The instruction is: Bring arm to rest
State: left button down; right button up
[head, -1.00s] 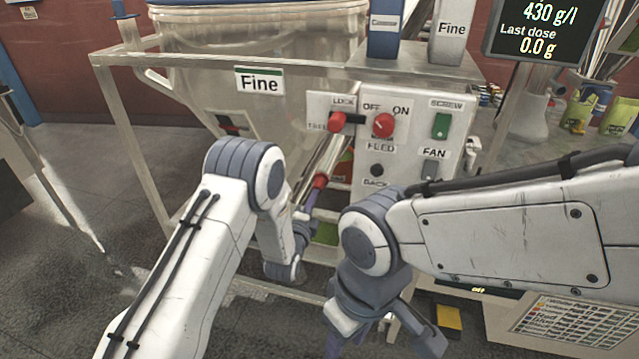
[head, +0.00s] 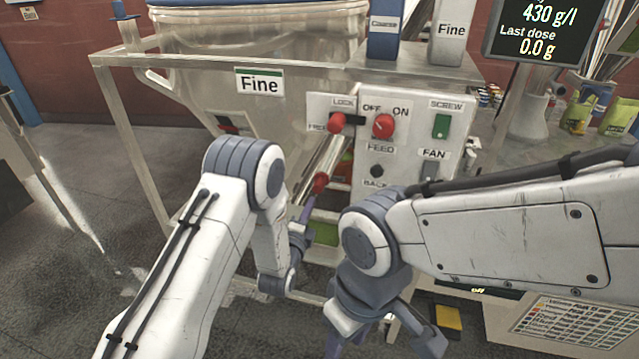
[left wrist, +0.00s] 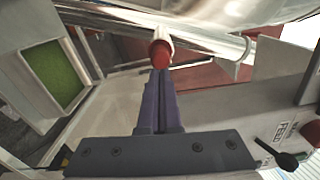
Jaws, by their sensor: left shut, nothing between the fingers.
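My left gripper (head: 309,211) is in front of the filler, below the control panel. In the left wrist view its two purple fingers (left wrist: 160,88) are together with nothing between them. Their tips point at a red-ended rod (left wrist: 160,52), which also shows in the head view (head: 320,184). I cannot tell whether the tips touch it. My left arm comes in from the lower left and bends down at its grey joint.
The filler's metal frame (head: 128,130) and the hopper labelled Fine (head: 215,92) stand behind the left arm. The control panel (head: 405,150) carries red knobs and switches. A dark display (head: 541,30) is at upper right. Open floor (head: 70,270) lies at left.

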pick_arm(q)
jog(key=shift+s+a, duration=0.15)
jog(key=shift+s, duration=0.25)
jog(key=s+d+r+n+g+y, duration=0.1)
jog(key=s+d+r+n+g, duration=0.15)
jog(key=s+n+g, duration=0.35)
jog(key=s+d+r+n+g, duration=0.2)
jog(key=s+r+n+g, duration=0.15)
jog(key=s, duration=0.35)
jog(key=s+a+r+n+g+y, duration=0.1)
jog(key=s+a+r+n+g, duration=0.15)
jog(key=s, duration=0.55)
jog(key=s+a+r+n+g+y, duration=0.1)
jog(key=s+a+n+g, duration=0.15)
jog(key=s, duration=0.65)
jog(key=s+a+r+n+g+y, duration=0.1)
jog(key=s+a+g, duration=0.25)
jog(key=s, duration=0.45)
notch_tip(320, 180, up, 20)
jog(key=p, duration=2)
jog(key=shift+s+a+r+t+y, duration=0.2)
jog(key=shift+s+a+t+y, duration=0.1)
jog(key=shift+t, duration=0.1)
